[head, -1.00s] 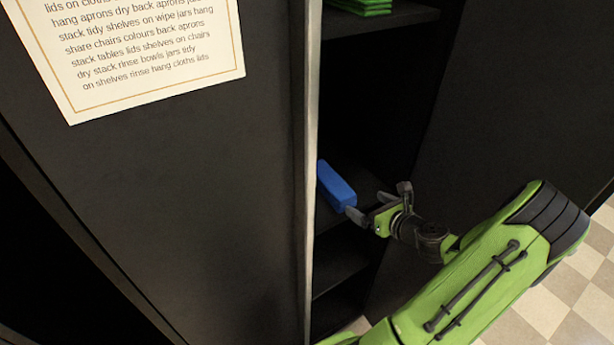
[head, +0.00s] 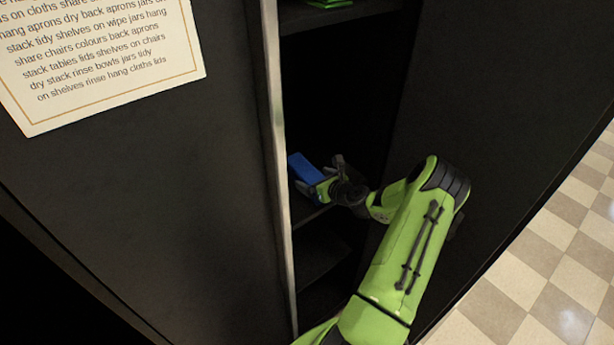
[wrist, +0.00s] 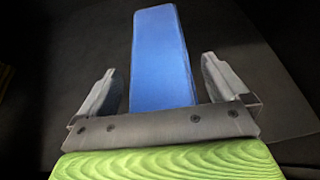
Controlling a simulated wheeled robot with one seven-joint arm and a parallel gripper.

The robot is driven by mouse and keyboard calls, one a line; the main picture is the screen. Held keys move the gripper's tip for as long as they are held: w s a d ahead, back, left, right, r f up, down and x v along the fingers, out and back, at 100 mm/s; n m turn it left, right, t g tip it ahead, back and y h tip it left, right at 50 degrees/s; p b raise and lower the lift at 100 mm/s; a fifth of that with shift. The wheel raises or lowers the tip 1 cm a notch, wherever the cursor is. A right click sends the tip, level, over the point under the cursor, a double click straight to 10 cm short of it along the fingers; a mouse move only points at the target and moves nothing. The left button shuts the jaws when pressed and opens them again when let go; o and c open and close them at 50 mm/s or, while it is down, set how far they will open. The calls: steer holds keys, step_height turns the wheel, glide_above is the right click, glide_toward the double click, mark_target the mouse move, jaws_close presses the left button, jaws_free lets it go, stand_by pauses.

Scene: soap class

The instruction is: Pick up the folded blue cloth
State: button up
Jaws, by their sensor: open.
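The folded blue cloth (head: 304,168) is a long, narrow blue block on a dark shelf inside the open cabinet in the head view. In the wrist view the cloth (wrist: 160,60) runs away from me between the two grey fingers. My gripper (head: 323,178) is open, with one finger on each side of the cloth's near part. The wrist view shows my gripper (wrist: 160,88) with a dark gap between the cloth and each finger. The near end of the cloth is hidden behind the gripper's palm.
Green folded cloth (head: 330,3) lies on the shelf above. The cabinet's pale front edge (head: 278,180) stands close to the left of my gripper. A dark panel (head: 490,110) is on the right. A printed notice (head: 100,60) hangs on the left panel.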

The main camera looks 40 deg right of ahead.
steer(key=c, duration=1.1)
